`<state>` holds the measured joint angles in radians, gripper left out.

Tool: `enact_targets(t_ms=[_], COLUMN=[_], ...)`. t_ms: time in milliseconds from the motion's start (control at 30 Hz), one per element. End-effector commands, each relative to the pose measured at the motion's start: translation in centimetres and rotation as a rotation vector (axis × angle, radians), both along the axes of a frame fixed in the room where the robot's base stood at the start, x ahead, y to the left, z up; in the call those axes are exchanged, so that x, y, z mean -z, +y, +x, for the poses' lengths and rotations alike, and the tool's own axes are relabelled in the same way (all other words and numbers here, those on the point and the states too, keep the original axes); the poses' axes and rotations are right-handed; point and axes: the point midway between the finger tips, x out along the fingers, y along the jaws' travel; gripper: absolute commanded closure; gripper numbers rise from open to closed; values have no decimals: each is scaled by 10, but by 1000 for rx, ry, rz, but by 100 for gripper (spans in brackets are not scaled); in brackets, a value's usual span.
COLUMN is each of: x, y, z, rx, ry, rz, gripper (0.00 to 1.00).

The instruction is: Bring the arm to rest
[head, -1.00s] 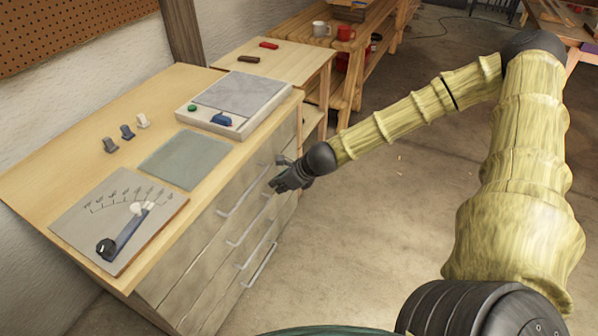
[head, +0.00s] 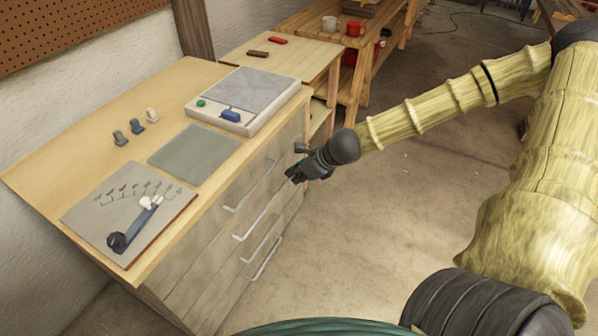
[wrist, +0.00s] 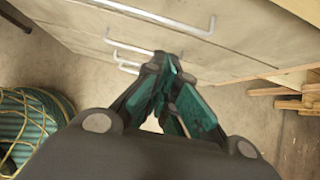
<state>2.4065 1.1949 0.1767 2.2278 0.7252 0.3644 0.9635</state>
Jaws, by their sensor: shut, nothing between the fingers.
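My gripper (head: 294,175) is shut and empty. In the head view it hangs in front of the wooden drawer cabinet (head: 215,240), near the upper drawer handles and apart from the cabinet top. In the wrist view my gripper (wrist: 168,65) points toward the drawer fronts (wrist: 235,50), with its fingertips together and several metal handles beyond them. I cannot tell the exact gap between the fingertips and the handles.
On the cabinet top are a dial board with a lever (head: 128,215), a grey-green mat (head: 194,154), a scale-like device (head: 245,100) and several small clips. A side table (head: 290,60) and shelf stand behind. The floor (head: 410,220) to the right is clear.

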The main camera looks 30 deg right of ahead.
Motion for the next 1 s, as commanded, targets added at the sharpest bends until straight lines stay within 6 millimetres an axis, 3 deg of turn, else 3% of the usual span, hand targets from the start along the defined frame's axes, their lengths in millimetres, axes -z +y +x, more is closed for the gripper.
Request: enact_targets(t_ms=[267, 667, 867, 1000], x=[-12, -13, 2, 24], y=[-4, -5, -1, 6], z=[-8, -11, -22, -38], rx=[1, -2, -94, -235], ry=[0, 2, 15, 34], rz=[1, -3, -98, -232], gripper=[100, 100, 100, 100])
